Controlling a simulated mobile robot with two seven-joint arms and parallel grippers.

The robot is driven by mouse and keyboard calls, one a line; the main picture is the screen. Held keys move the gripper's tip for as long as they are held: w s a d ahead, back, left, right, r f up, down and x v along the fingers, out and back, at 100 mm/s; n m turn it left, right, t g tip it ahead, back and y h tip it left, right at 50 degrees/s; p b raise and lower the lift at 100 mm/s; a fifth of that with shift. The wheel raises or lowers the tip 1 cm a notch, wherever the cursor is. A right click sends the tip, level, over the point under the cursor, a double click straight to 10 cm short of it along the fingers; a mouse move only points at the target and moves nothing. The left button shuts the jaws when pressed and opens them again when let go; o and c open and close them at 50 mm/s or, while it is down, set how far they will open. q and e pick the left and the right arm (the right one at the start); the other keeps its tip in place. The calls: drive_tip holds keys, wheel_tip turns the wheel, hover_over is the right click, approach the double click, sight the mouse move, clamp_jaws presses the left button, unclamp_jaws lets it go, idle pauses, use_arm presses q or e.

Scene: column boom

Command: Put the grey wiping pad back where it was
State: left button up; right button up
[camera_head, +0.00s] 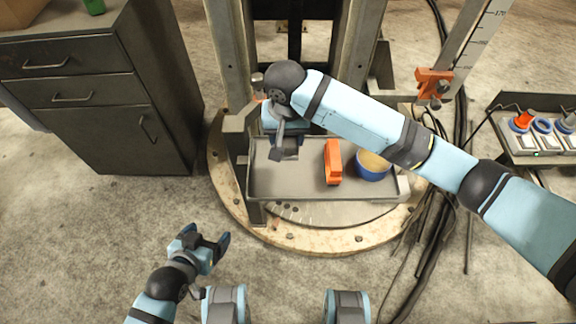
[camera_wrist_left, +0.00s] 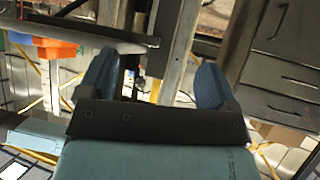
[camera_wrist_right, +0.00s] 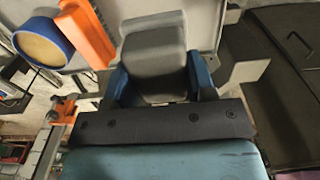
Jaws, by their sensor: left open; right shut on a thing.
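The grey wiping pad (camera_wrist_right: 155,55) is between the fingers of my right gripper (camera_wrist_right: 160,82), which is shut on it. In the head view the pad (camera_head: 284,146) shows below my right wrist, over the left part of the grey tray (camera_head: 320,188). I cannot tell whether the pad touches the tray floor. My right gripper (camera_head: 285,125) is partly hidden by its own arm in the head view. My left gripper (camera_head: 212,246) is open and empty, low in front of the round base; its fingers also show in the left wrist view (camera_wrist_left: 150,85).
An orange block-like tool (camera_head: 333,162) and a blue-rimmed round container (camera_head: 373,165) stand in the tray's right half. A grey cabinet (camera_head: 90,90) is at left. An orange clamp (camera_head: 433,83) sits on the slanted scale. A control box (camera_head: 540,135) and cables lie right.

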wheel_tip(320, 180, down, 12)
drive_tip(key=shift+b, duration=0.8)
drive_tip(key=o, duration=0.9)
drive_tip(key=shift+r, duration=0.1)
drive_tip(key=r+p, duration=0.2)
drive_tip(key=r, duration=1)
drive_tip(key=shift+s, duration=0.2)
